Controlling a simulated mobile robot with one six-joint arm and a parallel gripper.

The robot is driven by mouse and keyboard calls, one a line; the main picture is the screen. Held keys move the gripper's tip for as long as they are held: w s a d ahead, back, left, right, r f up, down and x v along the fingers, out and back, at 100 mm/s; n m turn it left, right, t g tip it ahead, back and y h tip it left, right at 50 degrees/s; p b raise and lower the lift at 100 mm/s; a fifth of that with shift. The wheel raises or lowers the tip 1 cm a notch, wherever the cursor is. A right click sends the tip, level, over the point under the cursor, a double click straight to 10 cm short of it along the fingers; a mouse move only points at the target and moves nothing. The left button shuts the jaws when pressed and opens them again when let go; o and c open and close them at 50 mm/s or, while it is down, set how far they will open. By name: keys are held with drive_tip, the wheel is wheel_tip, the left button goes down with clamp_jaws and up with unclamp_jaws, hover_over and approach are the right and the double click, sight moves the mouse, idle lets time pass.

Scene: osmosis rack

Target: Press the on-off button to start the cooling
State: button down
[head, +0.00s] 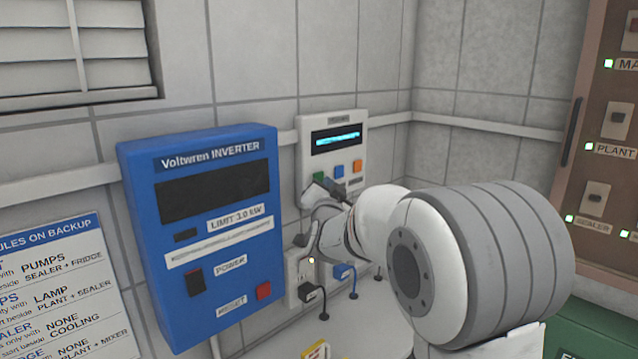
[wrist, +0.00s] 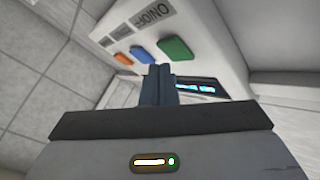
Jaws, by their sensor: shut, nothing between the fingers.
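A white control box (head: 308,150) with a lit cyan display (head: 336,138) hangs on the back wall. It has a green button, a blue button (head: 339,171) and an orange button (head: 357,165) in a row. The wrist view shows the box inverted, with the green button (wrist: 175,49), blue button (wrist: 143,54) and orange button (wrist: 122,59). An ON/OFF label (wrist: 150,13) lies beside the green button. My gripper (wrist: 160,70) is shut and empty, its tips close to the green and blue buttons. I cannot tell whether they touch anything. In the head view my gripper (head: 322,188) partly covers the box's lower left.
A blue inverter (head: 225,260) with a dark screen stands left of the box. Sockets with plugs (head: 312,293) and cables sit below. A brown switch panel (head: 598,170) is at the right. A rules sheet (head: 50,285) hangs at lower left.

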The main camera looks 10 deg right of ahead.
drive_tip(key=s+d+b, duration=0.1)
drive_tip(key=s+b, duration=0.1)
drive_tip(key=s+d+b, duration=0.1)
drive_tip(key=s+d, duration=0.1)
drive_tip(key=shift+b, duration=0.4)
idle(0.4)
drive_tip(key=s+d+b, duration=0.7)
drive_tip(key=s+b, duration=0.2)
drive_tip(key=b, duration=0.1)
drive_tip(key=shift+s, duration=0.4)
